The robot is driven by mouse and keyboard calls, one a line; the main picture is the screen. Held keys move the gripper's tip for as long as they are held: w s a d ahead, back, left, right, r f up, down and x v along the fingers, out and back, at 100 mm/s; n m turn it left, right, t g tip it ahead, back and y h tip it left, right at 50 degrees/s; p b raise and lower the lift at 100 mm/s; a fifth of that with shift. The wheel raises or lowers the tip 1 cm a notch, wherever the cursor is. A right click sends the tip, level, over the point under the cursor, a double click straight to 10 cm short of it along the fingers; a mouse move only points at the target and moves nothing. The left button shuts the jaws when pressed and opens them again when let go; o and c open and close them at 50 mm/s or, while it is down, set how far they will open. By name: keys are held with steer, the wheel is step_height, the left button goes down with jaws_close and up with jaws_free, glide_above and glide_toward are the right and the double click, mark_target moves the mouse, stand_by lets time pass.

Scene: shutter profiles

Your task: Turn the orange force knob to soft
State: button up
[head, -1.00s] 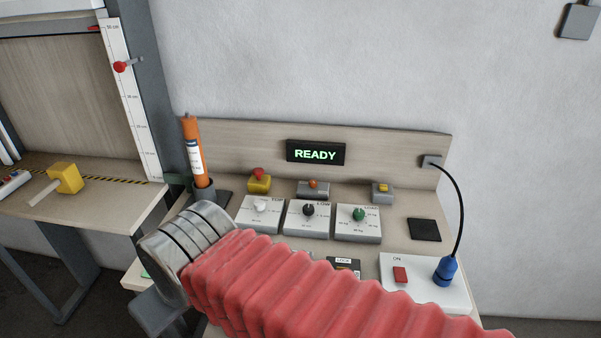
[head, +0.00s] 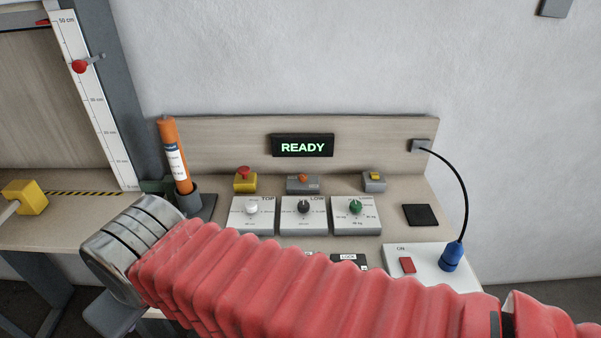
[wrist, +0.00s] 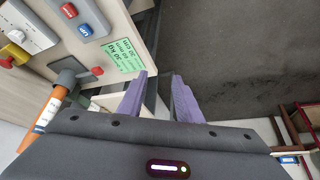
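The small orange knob (head: 303,177) sits on a grey box (head: 304,189) at the back of the bench, below the lit READY display (head: 302,146). Its setting and markings are too small to read. My gripper (wrist: 160,75) shows in the wrist view with its two purple fingers apart and nothing between them. It points down past the bench edge toward the dark floor, away from the knob. In the head view my gripper is out of sight; my red-sleeved arm crosses the front of the bench.
White, black (head: 304,206) and green (head: 355,207) knobs stand on boxes in front. A red button (head: 244,173) and a yellow switch (head: 375,175) flank the orange knob. An orange tube (head: 175,157) stands upright at left. A cable loops at right to a blue plug (head: 452,257).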

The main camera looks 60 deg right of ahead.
steer(key=shift+o, duration=0.8)
steer(key=shift+w+d+r, duration=0.15)
steer(key=shift+w+d, duration=0.1)
steer(key=w+d+r+m+h, duration=0.25)
steer(key=w+d+m, duration=0.35)
steer(key=d, duration=0.6)
steer(key=m+g+h, duration=0.2)
steer(key=m+g, duration=0.3)
steer(key=m, duration=0.4)
glide_above(302, 176)
steer(key=s+a, duration=0.2)
steer(key=a, duration=0.4)
step_height(302, 176, down, 4)
steer(key=f, duration=0.1)
steer(key=shift+w+d+r, duration=0.15)
steer(key=shift+w+r, duration=0.1)
steer(key=shift+f, duration=0.1)
steer(key=x, duration=1.3)
steer(key=shift+w+f, duration=0.25)
steer(key=shift+f, duration=0.05)
